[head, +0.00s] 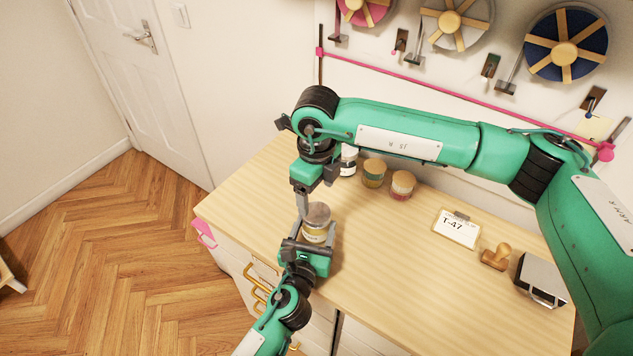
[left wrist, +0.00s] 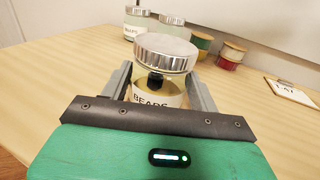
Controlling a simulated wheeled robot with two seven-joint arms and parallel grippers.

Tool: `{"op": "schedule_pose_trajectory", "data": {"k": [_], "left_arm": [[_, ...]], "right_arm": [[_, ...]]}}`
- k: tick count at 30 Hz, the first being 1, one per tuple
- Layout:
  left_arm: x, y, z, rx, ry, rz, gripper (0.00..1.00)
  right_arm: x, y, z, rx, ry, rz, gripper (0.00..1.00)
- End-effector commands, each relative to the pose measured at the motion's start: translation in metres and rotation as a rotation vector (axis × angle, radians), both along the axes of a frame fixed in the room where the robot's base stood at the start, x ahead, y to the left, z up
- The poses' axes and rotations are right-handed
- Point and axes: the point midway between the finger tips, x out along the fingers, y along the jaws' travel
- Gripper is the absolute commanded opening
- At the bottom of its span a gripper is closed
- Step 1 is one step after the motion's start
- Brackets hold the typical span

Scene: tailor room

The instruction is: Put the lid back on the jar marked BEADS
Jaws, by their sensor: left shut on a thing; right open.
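The jar marked BEADS (left wrist: 150,97) is clear glass with a white label. It stands upright on the tabletop near its left front edge and also shows in the head view (head: 315,236). Its silver lid (left wrist: 165,52) is on top and looks level; the lid is also visible in the head view (head: 318,213). My left gripper (left wrist: 160,95) is shut around the jar's body, one finger on each side. My right gripper (head: 303,208) is open, pointing down close beside the lid's left side in the head view; its fingertips are partly hard to make out.
Behind stand a jar with a silver lid (left wrist: 140,27) and wooden-lidded green (left wrist: 202,42) and red (left wrist: 231,56) jars. The T-47 card (head: 456,229), a stamp (head: 495,258) and a metal-topped box (head: 540,280) lie to the right. The table's middle is clear.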

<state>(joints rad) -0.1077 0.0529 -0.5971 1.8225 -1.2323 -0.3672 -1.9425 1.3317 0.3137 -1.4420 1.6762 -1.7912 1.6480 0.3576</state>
Motion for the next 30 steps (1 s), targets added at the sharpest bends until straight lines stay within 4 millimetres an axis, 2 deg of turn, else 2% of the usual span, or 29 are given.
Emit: {"op": "schedule_pose_trajectory", "data": {"k": [3, 10, 15, 23, 30], "left_arm": [[0.000, 0.000, 0.000, 0.000, 0.000, 0.000, 0.00], [0.000, 0.000, 0.000, 0.000, 0.000, 0.000, 0.00], [0.000, 0.000, 0.000, 0.000, 0.000, 0.000, 0.00], [0.000, 0.000, 0.000, 0.000, 0.000, 0.000, 0.00], [0.000, 0.000, 0.000, 0.000, 0.000, 0.000, 0.00]], "right_arm": [[0.000, 0.000, -0.021, -0.001, 0.003, -0.002, 0.76], [0.000, 0.000, -0.050, 0.000, 0.001, 0.000, 0.76], [0.000, 0.000, -0.058, 0.000, 0.000, 0.000, 0.76], [0.000, 0.000, -0.058, 0.001, -0.001, 0.000, 0.76], [0.000, 0.000, -0.058, 0.001, -0.001, 0.000, 0.31]]}}
